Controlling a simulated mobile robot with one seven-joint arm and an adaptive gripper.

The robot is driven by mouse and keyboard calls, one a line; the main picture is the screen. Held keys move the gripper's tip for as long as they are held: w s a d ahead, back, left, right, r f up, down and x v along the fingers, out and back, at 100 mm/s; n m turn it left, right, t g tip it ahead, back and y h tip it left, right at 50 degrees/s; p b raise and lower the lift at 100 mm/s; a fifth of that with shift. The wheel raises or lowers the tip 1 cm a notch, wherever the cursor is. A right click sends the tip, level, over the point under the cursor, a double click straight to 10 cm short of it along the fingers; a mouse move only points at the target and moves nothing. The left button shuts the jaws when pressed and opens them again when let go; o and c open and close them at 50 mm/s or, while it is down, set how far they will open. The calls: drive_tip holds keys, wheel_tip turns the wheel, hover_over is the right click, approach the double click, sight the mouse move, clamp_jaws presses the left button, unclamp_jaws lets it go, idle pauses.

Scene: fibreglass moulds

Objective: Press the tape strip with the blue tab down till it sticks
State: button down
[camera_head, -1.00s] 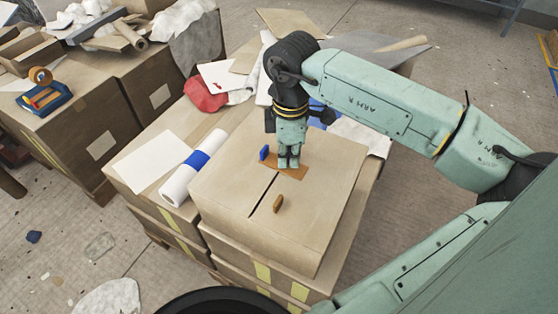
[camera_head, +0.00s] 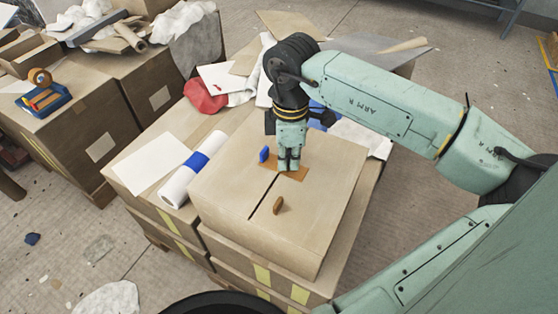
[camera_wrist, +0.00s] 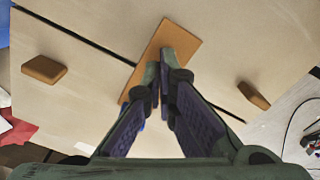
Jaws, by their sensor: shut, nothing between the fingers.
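The brown-orange tape strip (camera_head: 298,174) lies across the dark seam on top of a cardboard box (camera_head: 225,190). It also shows in the wrist view (camera_wrist: 180,40). A blue tab (camera_head: 264,155) stands up at the strip's left end in the head view; in the wrist view it is almost wholly hidden behind a finger. My gripper (camera_head: 289,168) is shut and empty, pointing down over the strip. In the wrist view its fingertips (camera_wrist: 164,56) sit over the strip's middle, at or very near its surface. I cannot tell whether they touch.
A small brown block (camera_head: 278,205) stands on the box near the seam; the wrist view shows two such blocks, left (camera_wrist: 44,69) and right (camera_wrist: 253,95). A white roll with a blue band (camera_head: 195,164) lies left of the box. A red cloth (camera_head: 205,95) lies behind.

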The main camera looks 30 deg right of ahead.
drive_tip(key=shift+r+p, duration=1.15)
drive_tip(key=shift+r, duration=2.2)
